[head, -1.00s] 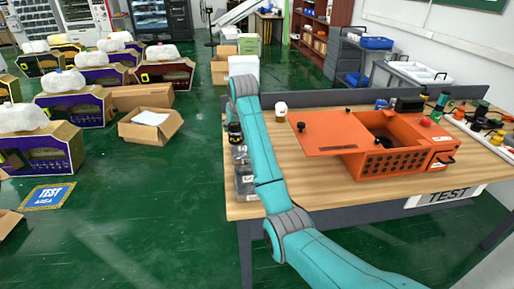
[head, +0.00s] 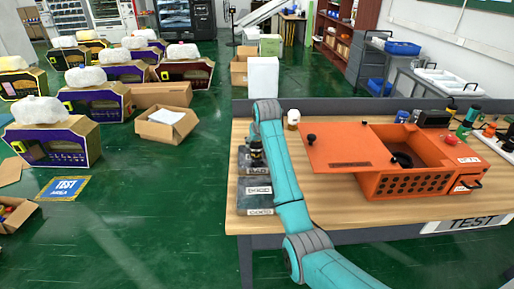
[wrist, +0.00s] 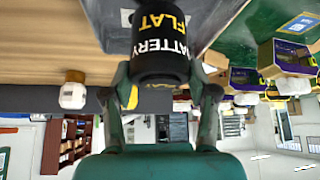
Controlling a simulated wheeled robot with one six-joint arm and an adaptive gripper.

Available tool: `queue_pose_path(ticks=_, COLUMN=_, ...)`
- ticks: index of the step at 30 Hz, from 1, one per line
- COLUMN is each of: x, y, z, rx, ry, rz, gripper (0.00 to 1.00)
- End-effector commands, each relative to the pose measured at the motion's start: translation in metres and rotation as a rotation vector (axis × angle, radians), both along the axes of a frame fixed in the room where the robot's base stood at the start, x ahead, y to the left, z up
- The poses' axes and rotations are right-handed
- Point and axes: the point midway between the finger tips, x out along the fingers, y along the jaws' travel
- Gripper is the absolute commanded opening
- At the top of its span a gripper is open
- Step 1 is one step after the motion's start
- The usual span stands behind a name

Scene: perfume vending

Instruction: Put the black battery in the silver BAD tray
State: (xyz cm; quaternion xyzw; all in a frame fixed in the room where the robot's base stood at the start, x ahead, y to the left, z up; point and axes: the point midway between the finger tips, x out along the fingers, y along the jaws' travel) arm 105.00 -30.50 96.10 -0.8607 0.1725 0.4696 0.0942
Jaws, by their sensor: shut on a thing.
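The black battery (wrist: 162,55), a cylinder with yellow and white lettering, is between the fingers of my gripper (wrist: 163,95) in the wrist view. My gripper is shut on it. In the head view the battery (head: 256,152) shows as a dark upright shape at the left end of the table, at the BAD tray (head: 257,170). That silver-grey tray is partly hidden by the battery and my arm. A grey tray surface (wrist: 110,15) also shows behind the battery in the wrist view. I cannot tell whether the battery touches the tray.
A second grey tray (head: 262,201) with a pale label lies in front of the BAD tray. An orange box (head: 405,184) with its flat lid (head: 335,147) fills the table's middle. A small white jar (head: 293,119) stands behind. The table's left edge is close to the trays.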

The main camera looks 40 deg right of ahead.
Motion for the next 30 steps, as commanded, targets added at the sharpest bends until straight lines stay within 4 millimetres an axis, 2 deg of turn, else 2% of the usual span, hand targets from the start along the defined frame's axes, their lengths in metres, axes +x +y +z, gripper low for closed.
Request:
queue_pose_path(ticks=5, x=0.000, y=0.000, z=-0.022, rx=0.000, ry=0.000, rz=0.000, gripper=0.05)
queue_pose_path(ticks=16, x=0.000, y=0.000, z=-0.025, rx=-0.001, ry=-0.002, rz=0.000, gripper=0.05)
queue_pose_path(ticks=17, x=0.000, y=0.000, z=-0.026, rx=0.000, ry=0.000, rz=0.000, gripper=0.66)
queue_pose_path(ticks=19, x=0.000, y=0.000, z=-0.026, rx=0.000, ry=0.000, rz=0.000, gripper=0.83)
queue_pose_path(ticks=30, x=0.000, y=0.000, z=-0.024, rx=0.000, ry=-0.001, rz=0.000, gripper=0.83)
